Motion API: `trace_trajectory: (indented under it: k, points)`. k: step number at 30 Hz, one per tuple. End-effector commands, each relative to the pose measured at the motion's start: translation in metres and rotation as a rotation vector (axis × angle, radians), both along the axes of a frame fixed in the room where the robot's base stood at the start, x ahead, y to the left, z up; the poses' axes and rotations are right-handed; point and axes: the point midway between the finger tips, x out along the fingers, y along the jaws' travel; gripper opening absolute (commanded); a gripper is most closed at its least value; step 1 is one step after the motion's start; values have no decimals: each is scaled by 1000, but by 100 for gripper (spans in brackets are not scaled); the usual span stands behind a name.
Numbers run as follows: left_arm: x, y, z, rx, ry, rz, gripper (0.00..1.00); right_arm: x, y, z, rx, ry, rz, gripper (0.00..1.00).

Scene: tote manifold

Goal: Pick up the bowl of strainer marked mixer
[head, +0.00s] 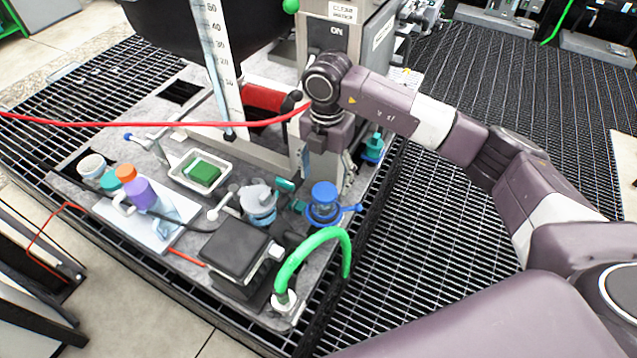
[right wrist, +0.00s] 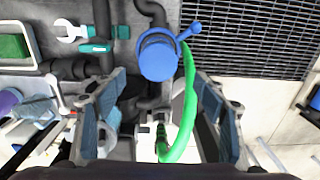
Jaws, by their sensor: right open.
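A strainer-like fitting with a blue round top (head: 324,192) and a blue side lever stands on the grey deck, with a clear body under the top. A second fitting with a clear bowl (head: 260,205) and a pale top stands to its left. I cannot read a mixer mark on either. My right gripper (head: 324,165) points down just behind and above the blue-topped fitting. In the right wrist view the gripper (right wrist: 158,112) is open with nothing between its fingers, and the blue top (right wrist: 158,58) lies ahead of the gap. My left gripper is not in view.
A green hose (head: 318,240) arches in front of the blue-topped fitting. A dark box (head: 235,248) and a tray (head: 188,182) holding a green block lie left. A white board (head: 155,232) carries bottles. A red hose (head: 130,124) crosses behind. Open grating (head: 450,220) lies right.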

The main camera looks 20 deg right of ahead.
Motion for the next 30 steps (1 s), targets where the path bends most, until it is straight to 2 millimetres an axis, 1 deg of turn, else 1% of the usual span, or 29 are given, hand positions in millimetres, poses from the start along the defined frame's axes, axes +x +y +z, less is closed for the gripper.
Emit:
trace_trajectory:
  k: [2, 5, 11, 14, 17, 18, 21, 24, 30]
  points:
    - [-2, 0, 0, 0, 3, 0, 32, 0, 1, 0, -2, -3, 2, 65]
    - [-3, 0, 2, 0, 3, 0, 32, 0, 1, -5, -2, -3, 1, 65]
    - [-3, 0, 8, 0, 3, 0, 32, 0, 0, -26, -1, -1, 0, 65]
    - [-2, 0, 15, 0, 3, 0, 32, -1, -1, -37, -3, 0, 1, 65]
    - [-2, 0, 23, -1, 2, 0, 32, -2, -1, -53, -3, 0, 0, 65]
    - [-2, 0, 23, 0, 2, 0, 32, -1, -1, -60, -1, 0, 1, 65]
    - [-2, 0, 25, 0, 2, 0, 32, -1, -2, -72, -1, -1, 0, 65]
    - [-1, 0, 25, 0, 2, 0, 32, 0, -1, -76, -1, -5, 1, 65]
    - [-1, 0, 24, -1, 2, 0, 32, 0, -1, -77, -1, -5, 1, 64]
